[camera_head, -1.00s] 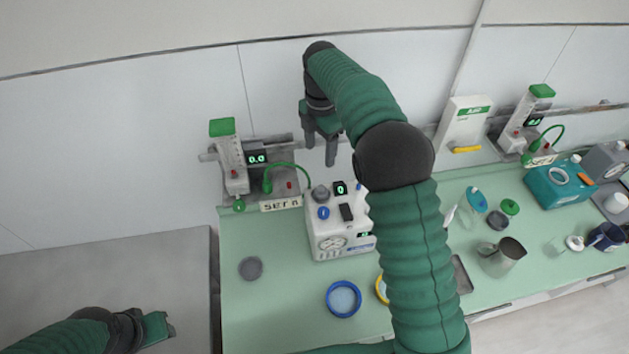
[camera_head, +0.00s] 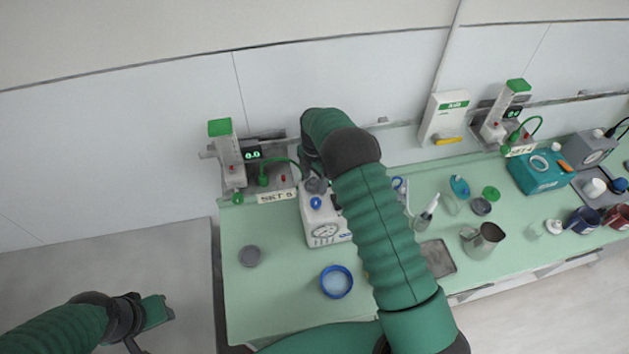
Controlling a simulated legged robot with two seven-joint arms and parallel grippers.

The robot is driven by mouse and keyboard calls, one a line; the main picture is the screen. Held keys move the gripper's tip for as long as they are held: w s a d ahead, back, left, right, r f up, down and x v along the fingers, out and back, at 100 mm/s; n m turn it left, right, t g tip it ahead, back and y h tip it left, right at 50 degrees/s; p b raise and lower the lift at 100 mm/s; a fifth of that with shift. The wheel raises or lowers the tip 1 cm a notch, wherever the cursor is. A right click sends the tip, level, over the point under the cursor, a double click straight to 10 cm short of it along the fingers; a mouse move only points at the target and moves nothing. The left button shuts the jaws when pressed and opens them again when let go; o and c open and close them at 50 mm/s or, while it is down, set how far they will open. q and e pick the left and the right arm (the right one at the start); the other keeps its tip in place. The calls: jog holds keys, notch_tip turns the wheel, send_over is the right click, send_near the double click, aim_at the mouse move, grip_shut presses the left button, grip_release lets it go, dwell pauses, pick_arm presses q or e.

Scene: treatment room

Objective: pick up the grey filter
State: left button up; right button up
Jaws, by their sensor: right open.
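A round grey disc (camera_head: 250,256), which looks like the grey filter, lies flat on the left part of the green counter. A second, darker grey disc (camera_head: 481,206) lies farther right.
A blue-rimmed dish (camera_head: 336,282) stands right of the left disc. My right arm hides part of the counter's middle. A metal jug (camera_head: 484,239), a metal tray (camera_head: 438,258) and a teal box (camera_head: 540,172) stand at the right. The counter around the left disc is clear.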

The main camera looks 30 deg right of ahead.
jog(key=shift+w+a+f, duration=0.15)
jog(key=shift+a, duration=0.05)
jog(key=c, duration=0.9)
grip_shut()
